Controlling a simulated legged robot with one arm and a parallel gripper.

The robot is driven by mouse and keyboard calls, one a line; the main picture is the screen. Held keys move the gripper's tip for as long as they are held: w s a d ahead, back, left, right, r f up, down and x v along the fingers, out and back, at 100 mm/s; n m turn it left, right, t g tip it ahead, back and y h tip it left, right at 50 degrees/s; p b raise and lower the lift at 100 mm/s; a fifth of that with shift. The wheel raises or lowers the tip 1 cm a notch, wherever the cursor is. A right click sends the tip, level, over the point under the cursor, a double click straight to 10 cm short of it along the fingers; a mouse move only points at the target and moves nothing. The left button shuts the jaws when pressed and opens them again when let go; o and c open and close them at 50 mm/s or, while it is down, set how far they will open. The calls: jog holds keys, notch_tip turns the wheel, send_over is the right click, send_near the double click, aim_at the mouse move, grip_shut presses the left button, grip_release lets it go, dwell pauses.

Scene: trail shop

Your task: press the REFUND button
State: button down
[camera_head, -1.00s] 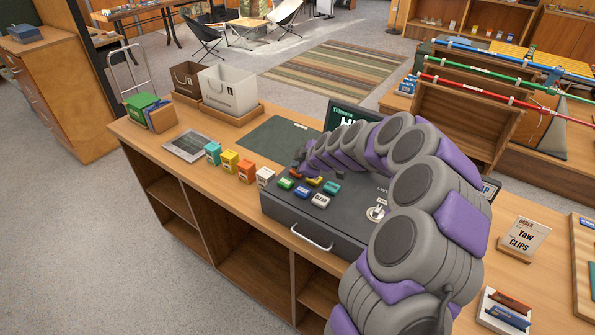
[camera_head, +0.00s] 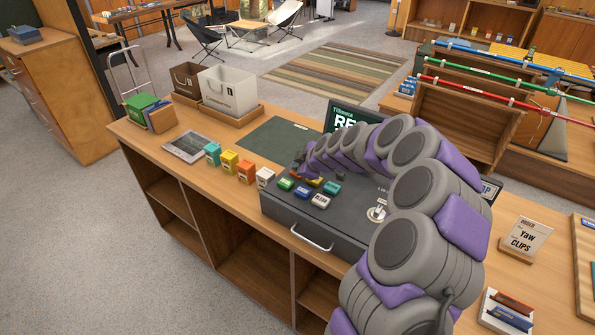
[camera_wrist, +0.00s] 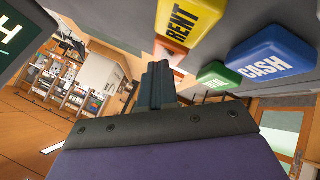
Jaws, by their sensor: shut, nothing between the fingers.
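The dark grey register (camera_head: 345,222) stands on the counter with several coloured buttons on its top. In the head view my gripper (camera_head: 300,165) is low over the back-left of these buttons. In the wrist view my shut, empty fingers (camera_wrist: 158,72) point at an orange button (camera_wrist: 171,48), which they partly cover. Its label is hidden, so I cannot read REFUND on it. Near it are a yellow RENT button (camera_wrist: 190,18), a blue CASH button (camera_wrist: 272,55) and a green button (camera_wrist: 218,75). I cannot tell whether the fingertips touch the orange button.
A screen (camera_head: 340,116) behind the register shows text starting "RE", partly hidden by my arm. Small boxes (camera_head: 246,172) stand left of the register. A Yaw Clips sign (camera_head: 526,240) stands right.

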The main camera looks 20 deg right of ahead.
jog(key=shift+r, duration=0.8)
jog(key=shift+r, duration=2.5)
jog(key=shift+a, duration=0.1)
